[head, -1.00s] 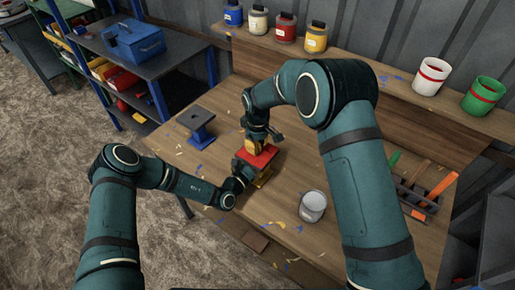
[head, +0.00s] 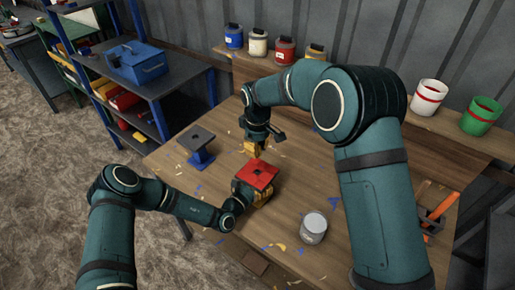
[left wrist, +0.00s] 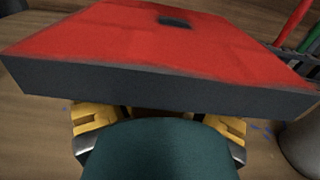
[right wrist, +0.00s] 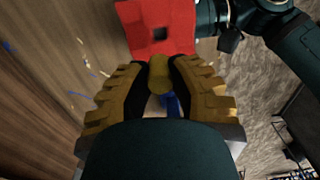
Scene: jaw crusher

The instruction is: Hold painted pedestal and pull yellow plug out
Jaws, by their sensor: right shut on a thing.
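The painted pedestal has a square red top (head: 255,174) with a dark hole in it; the hole also shows in the left wrist view (left wrist: 175,22). My left gripper (head: 262,198) has its yellow fingers below the red top, around the pedestal's stem. The stem is mostly hidden, so its contact with the fingers is unclear. My right gripper (head: 256,149) is above the pedestal, pointing down. In the right wrist view it is shut on the yellow plug (right wrist: 158,75). The plug is clear of the hole, above the red top (right wrist: 165,15).
A blue pedestal with a dark top (head: 196,138) stands to the left on the bench. A grey can (head: 313,228) stands to the right, and an orange-handled tool rack (head: 436,214) beyond it. Paint jars (head: 285,49) line the back shelf.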

